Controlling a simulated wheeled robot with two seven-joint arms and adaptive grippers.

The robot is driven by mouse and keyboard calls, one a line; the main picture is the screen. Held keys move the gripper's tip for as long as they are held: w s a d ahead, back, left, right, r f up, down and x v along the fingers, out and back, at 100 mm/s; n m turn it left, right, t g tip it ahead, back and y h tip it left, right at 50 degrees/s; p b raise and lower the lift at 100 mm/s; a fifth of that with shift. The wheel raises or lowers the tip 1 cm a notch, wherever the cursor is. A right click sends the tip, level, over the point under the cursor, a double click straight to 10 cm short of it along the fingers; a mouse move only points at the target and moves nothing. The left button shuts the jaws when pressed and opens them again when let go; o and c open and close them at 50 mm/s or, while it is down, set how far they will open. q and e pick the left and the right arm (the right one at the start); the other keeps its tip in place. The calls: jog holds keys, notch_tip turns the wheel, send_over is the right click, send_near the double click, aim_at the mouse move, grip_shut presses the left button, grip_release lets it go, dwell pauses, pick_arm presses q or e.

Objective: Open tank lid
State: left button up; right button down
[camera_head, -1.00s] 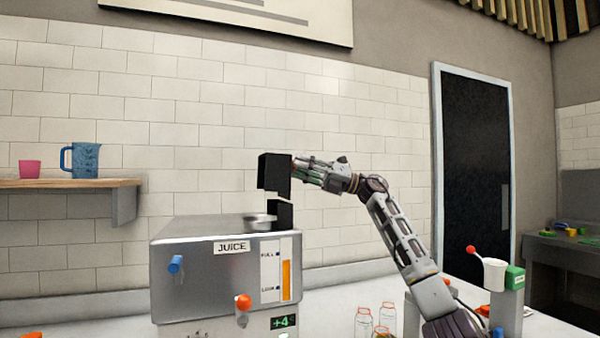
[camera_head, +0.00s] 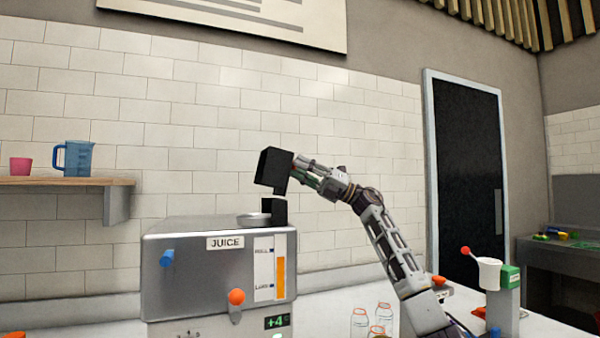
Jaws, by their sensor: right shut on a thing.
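The juice tank (camera_head: 190,268) is a silver metal box with a JUICE label and an orange level gauge. A small round silver lid (camera_head: 253,219) shows at the back right of its top. My right gripper (camera_head: 274,186), reached in from the right, is just above and beside the lid. It is shut, with black blocks at its end close to the lid. The exact grip on the lid is hidden behind these black parts. My left gripper is not in view.
A wall shelf (camera_head: 60,182) holds a blue jug (camera_head: 76,159) and a pink cup (camera_head: 20,166).

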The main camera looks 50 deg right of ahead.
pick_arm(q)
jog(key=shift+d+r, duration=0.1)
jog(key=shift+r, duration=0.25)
pick_arm(e)
jog(key=shift+s+d+r, duration=0.1)
jog(key=shift+d, duration=0.1)
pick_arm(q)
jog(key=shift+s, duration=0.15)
pick_arm(e)
jog(key=shift+t, duration=0.3)
jog(key=c, duration=1.2)
grip_release()
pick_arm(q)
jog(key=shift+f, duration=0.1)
pick_arm(e)
jog(key=shift+f, duration=0.25)
jog(key=shift+v, duration=5.85)
jog(key=shift+d+r, duration=0.1)
